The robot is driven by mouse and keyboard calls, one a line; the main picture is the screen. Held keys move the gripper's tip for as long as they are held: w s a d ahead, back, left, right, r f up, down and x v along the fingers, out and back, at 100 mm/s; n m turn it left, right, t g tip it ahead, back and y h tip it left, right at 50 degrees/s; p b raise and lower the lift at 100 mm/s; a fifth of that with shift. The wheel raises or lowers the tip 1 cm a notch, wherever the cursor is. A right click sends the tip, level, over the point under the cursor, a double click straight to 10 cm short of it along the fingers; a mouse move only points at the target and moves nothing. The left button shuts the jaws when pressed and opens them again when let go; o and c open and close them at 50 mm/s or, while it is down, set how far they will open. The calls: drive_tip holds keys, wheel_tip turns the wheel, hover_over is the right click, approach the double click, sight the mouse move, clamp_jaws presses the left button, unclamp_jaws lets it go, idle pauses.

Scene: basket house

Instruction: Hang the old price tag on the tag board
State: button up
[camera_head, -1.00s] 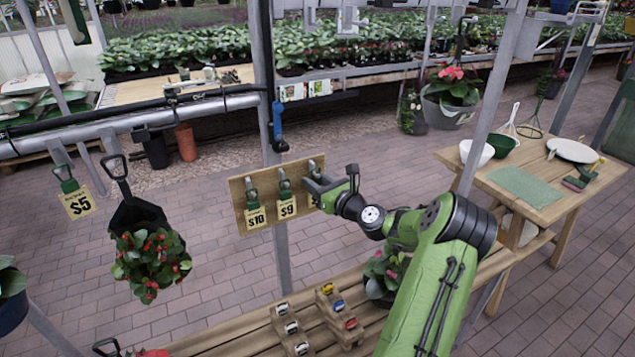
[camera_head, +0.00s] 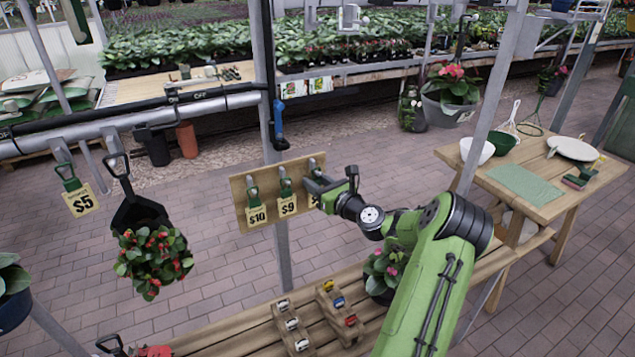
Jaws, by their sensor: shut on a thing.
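The wooden tag board (camera_head: 270,186) is fixed to a grey post near the middle of the head view. A $10 tag (camera_head: 257,215) and a $9 tag (camera_head: 288,204) hang from its left and middle hooks. My gripper (camera_head: 312,184) is at the board's right hook, shut on a third tag (camera_head: 313,200) that is mostly hidden behind it. I cannot tell whether this tag's loop is on the hook. A $5 tag (camera_head: 82,202) hangs by a green clip from the rail at left, near a hanging basket with red flowers (camera_head: 150,258).
A wooden bench (camera_head: 240,335) below the board holds small racks (camera_head: 338,310) and a potted plant (camera_head: 383,268). A wooden table (camera_head: 545,180) with bowls stands at right. A slanted grey post (camera_head: 490,110) rises behind my arm.

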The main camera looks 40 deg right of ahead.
drive_tip(key=shift+f, duration=0.1)
drive_tip(key=o, duration=0.7)
drive_tip(key=shift+o, duration=1.2)
drive_tip(key=shift+a, duration=0.2)
drive_tip(key=shift+s+d, duration=0.1)
drive_tip(key=shift+d, duration=0.1)
drive_tip(key=shift+s, duration=0.15)
drive_tip(key=s+a, duration=0.2)
drive_tip(key=s, duration=1.3)
drive_tip(key=shift+a+r, duration=0.3)
drive_tip(key=shift+r, duration=0.15)
